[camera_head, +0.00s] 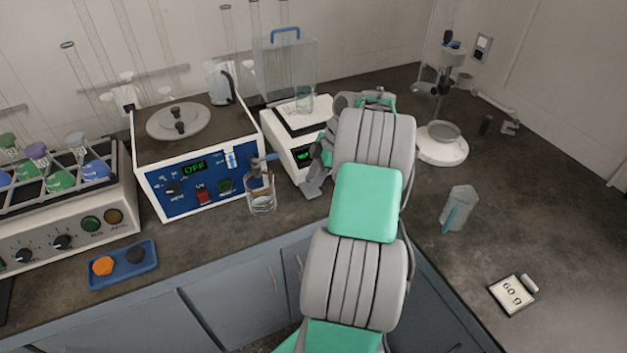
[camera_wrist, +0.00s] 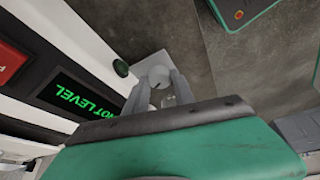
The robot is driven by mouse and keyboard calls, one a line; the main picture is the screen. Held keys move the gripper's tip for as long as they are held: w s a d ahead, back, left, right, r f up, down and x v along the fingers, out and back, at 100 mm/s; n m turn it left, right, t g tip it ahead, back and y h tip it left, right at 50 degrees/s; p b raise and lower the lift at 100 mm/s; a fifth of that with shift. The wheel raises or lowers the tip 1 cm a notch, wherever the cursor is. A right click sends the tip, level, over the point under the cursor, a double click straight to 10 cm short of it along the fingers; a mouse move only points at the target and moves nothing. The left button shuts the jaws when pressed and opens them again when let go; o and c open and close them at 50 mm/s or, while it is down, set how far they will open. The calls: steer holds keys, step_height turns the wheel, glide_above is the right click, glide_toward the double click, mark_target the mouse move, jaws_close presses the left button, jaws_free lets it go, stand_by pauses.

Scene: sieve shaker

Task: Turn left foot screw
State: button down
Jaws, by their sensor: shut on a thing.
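The white balance (camera_head: 285,151) stands on the bench, and its display (camera_wrist: 85,101) reads NOT LEVEL in green in the wrist view. A pale grey round foot screw (camera_wrist: 158,74) sits at the balance's lower front edge. My gripper (camera_wrist: 162,92) has its grey fingers on both sides of the screw and is shut on it. In the head view my gripper (camera_head: 315,188) is low at the balance's front corner. My arm hides the right part of the balance and the screw there.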

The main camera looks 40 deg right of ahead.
steer(key=n, duration=0.2)
steer(key=n+g+p, duration=0.1)
steer(key=n, duration=0.1)
steer(key=shift+w+d+r+n+g+y+p, duration=0.1)
steer(key=shift+w+r+n+g+y+p, duration=0.1)
steer(key=shift+n+g+y+p, duration=0.15)
steer(key=shift+f+n+g+p, duration=0.15)
steer(key=shift+n+g+p, duration=0.6)
steer(key=shift+n, duration=0.9)
steer(key=c, duration=1.1)
jaws_free()
steer(key=p+v, duration=0.7)
steer(key=p, duration=0.5)
steer(key=shift+d+r, duration=0.2)
steer(key=shift+r, duration=0.15)
